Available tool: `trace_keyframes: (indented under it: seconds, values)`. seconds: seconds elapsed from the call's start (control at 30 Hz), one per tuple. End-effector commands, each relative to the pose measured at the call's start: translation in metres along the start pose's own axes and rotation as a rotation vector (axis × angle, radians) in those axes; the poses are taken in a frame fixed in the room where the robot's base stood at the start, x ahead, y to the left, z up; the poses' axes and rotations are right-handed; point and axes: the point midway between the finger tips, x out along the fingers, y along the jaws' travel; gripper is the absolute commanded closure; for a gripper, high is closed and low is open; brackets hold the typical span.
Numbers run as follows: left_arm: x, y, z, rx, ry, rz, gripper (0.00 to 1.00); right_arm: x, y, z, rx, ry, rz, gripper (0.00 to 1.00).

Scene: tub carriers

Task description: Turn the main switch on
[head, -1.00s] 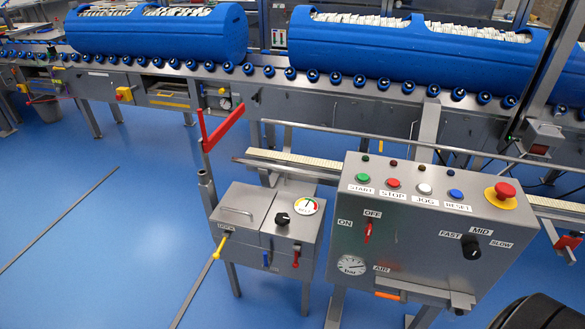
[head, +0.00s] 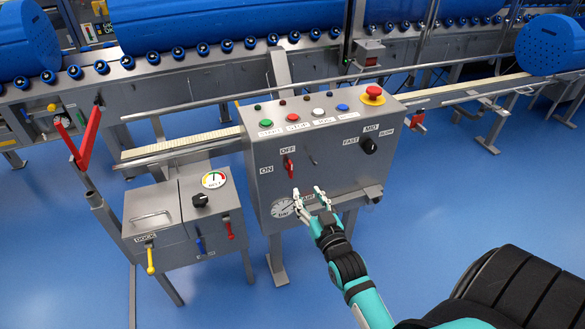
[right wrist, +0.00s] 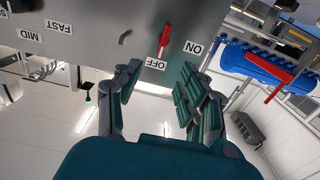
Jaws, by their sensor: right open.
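The main switch (head: 290,167) is a red lever on the front of the grey control box (head: 262,186). Its handle points up toward the OFF label (head: 287,149); the ON label (head: 266,170) is to its left. My right gripper (head: 309,193) is open and empty in front of the panel, a little below and right of the switch. In the right wrist view the panel is upside down, and the red switch (right wrist: 164,40) lies beyond the open fingers (right wrist: 160,75), apparently apart from them. My left gripper is out of view.
The box top carries several buttons and a red emergency stop (head: 373,92). A speed knob (head: 368,145) is right of the switch, and a pressure gauge (head: 283,207) is below it. A smaller grey box (head: 152,215) with levers stands left. A roller conveyor runs behind.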

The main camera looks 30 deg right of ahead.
Motion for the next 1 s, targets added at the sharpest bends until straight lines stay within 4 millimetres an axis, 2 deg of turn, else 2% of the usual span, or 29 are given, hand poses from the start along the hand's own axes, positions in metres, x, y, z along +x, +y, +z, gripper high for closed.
trace_keyframes:
  seconds: [0.03,0.3,0.5,0.7,1.0]
  values:
    - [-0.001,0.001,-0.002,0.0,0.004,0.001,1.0,0.013,0.0,-0.002,0.0,0.004,0.0,0.59]
    - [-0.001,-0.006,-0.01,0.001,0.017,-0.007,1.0,0.071,0.0,-0.001,0.0,0.001,-0.001,0.59]
    - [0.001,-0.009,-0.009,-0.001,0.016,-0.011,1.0,0.103,-0.001,0.0,0.0,0.001,-0.001,0.59]
    - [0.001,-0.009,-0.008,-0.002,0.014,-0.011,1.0,0.117,-0.001,0.0,0.0,-0.001,-0.001,0.59]
    - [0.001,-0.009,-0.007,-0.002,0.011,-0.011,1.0,0.119,-0.001,0.0,0.0,-0.001,-0.001,0.61]
